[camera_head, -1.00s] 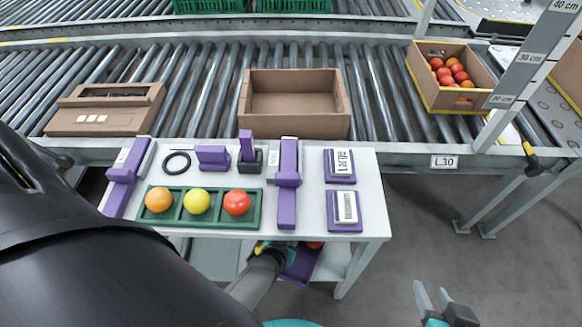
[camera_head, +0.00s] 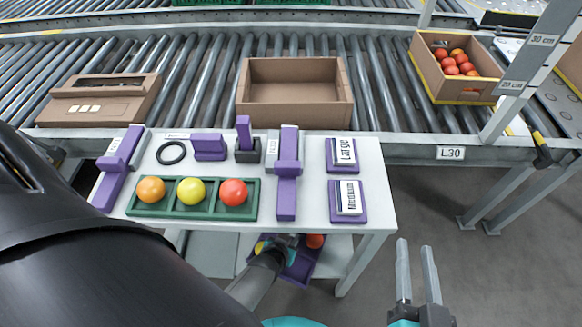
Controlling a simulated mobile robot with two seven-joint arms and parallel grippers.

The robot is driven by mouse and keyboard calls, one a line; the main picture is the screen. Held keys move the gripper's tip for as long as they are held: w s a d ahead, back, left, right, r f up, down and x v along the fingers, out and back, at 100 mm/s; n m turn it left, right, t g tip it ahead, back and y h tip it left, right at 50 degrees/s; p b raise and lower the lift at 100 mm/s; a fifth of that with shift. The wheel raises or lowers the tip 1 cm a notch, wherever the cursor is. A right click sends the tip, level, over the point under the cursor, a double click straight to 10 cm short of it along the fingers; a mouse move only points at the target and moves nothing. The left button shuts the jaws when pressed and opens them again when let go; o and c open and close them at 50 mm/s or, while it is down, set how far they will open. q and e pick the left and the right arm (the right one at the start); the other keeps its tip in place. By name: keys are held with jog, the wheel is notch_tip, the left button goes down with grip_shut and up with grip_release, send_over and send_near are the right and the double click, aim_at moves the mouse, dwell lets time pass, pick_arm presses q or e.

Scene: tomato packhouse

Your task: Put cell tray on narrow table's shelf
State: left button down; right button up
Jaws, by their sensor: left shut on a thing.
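The narrow white table (camera_head: 290,226) stands in front of the roller conveyor, with a lower white shelf (camera_head: 335,258) under its top. A purple tray (camera_head: 300,268), which I take to be the cell tray, is at the shelf under the table's front edge. A red tomato (camera_head: 315,241) and a yellow fruit (camera_head: 259,248) show in it. My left gripper (camera_head: 285,250) is shut on this tray, its fingers partly hidden. I cannot tell whether the tray rests on the shelf. My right gripper (camera_head: 418,272) is open and empty, right of the table.
On the tabletop are a green tray (camera_head: 138,211) with three fruits, purple gauges (camera_head: 287,205), a black ring (camera_head: 171,153), and Large (camera_head: 343,154) and Medium (camera_head: 348,202) label blocks. An empty cardboard box (camera_head: 296,113) sits on the conveyor.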

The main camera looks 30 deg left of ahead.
pick_arm(q)
jog(key=shift+f, duration=0.6)
dwell(0.5)
jog(key=c, duration=0.7)
grip_release()
jog(key=shift+o, duration=0.2)
jog(key=shift+d, duration=0.1)
